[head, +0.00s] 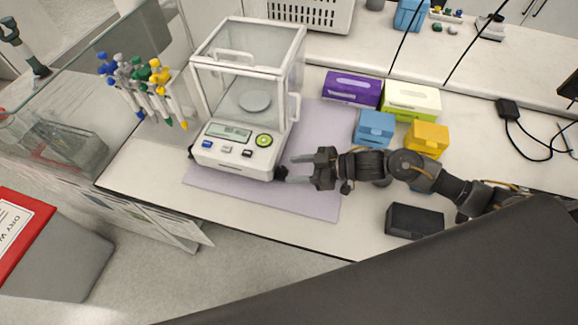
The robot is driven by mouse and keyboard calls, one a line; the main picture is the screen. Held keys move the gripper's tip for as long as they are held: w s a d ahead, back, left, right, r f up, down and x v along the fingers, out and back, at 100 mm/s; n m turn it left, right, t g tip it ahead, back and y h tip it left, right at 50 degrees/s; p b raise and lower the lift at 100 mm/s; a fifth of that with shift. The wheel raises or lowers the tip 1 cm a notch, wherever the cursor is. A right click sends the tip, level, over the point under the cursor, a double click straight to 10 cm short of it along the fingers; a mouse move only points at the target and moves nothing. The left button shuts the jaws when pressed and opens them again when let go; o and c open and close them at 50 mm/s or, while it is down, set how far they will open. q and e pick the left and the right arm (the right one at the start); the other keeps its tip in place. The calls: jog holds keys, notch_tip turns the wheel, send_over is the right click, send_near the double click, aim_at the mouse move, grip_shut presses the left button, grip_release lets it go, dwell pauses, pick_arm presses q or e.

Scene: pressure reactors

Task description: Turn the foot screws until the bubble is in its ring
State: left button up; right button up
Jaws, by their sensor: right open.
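An analytical balance (236,160) with a glass draft shield stands on a lilac mat (312,200). A round green bubble level (264,140) is on its front panel; the bubble's position inside the ring is too small to tell. A black foot screw (281,173) shows at the balance's front right corner, and another dark foot (191,152) at the left corner. My right gripper (291,169) is open, with its fingers pointing left at the front right foot screw. The fingertips are very close to it; I cannot tell whether they touch. My left gripper is not in view.
A pipette rack (165,100) stands left of the balance. Purple (351,89) and lime (411,101) boxes, blue (375,128) and yellow (427,138) boxes and a black block (414,220) are on the right. The bench's front edge runs below the mat.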

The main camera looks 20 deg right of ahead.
aim_at(281, 171)
jog(key=shift+x, duration=1.35)
jog(key=shift+c, duration=0.2)
